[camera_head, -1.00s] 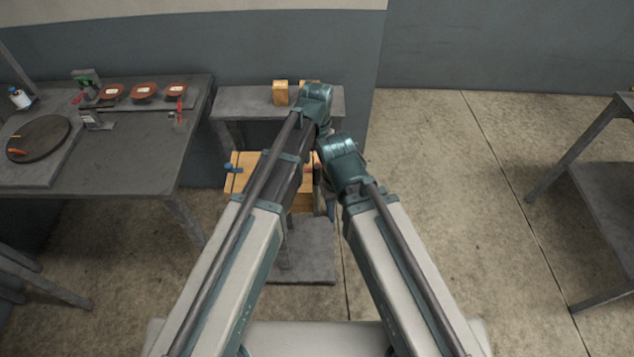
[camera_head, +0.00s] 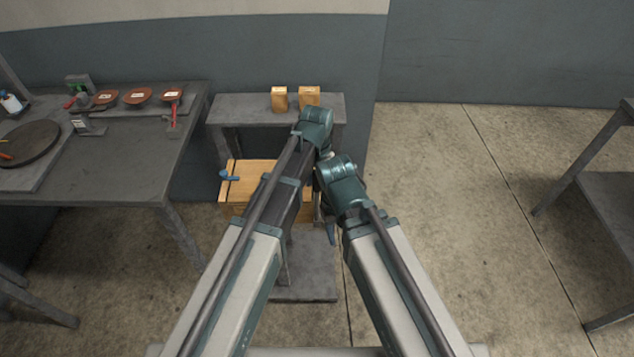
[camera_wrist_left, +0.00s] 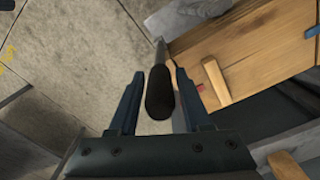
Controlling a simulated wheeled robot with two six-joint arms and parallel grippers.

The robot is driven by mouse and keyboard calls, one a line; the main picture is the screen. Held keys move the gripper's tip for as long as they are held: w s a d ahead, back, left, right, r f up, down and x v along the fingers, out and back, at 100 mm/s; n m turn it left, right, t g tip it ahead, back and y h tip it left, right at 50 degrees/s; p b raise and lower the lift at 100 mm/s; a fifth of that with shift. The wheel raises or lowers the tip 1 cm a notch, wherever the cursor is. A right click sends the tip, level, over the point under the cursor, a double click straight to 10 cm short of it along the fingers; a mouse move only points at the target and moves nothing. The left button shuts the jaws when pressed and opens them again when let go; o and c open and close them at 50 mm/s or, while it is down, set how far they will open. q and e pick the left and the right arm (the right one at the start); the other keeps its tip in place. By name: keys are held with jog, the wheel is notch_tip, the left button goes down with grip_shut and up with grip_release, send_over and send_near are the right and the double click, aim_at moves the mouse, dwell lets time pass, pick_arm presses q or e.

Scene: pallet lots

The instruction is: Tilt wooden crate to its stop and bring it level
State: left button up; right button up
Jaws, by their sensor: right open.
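The wooden crate (camera_head: 252,172) sits on a grey stand, partly hidden behind my left arm in the head view. A blue knob (camera_head: 229,176) is on its left part. In the left wrist view the crate's planked wood (camera_wrist_left: 262,48) fills the upper right. My left gripper (camera_wrist_left: 156,72) has its two blue fingers on either side of a black handle (camera_wrist_left: 160,92); whether they press on it is unclear. My right gripper (camera_head: 328,228) is open, low beside the crate's right end, mostly hidden by its own wrist. Whether the crate is tilted is hard to tell.
A grey bench (camera_head: 275,108) with two wooden blocks (camera_head: 280,98) stands behind the crate. A grey table (camera_head: 130,160) with reddish dishes (camera_head: 138,95) is at left. Another grey table (camera_head: 605,165) is at far right. The floor (camera_head: 460,210) between is clear.

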pick_arm(q)
grip_shut()
dwell(1.1)
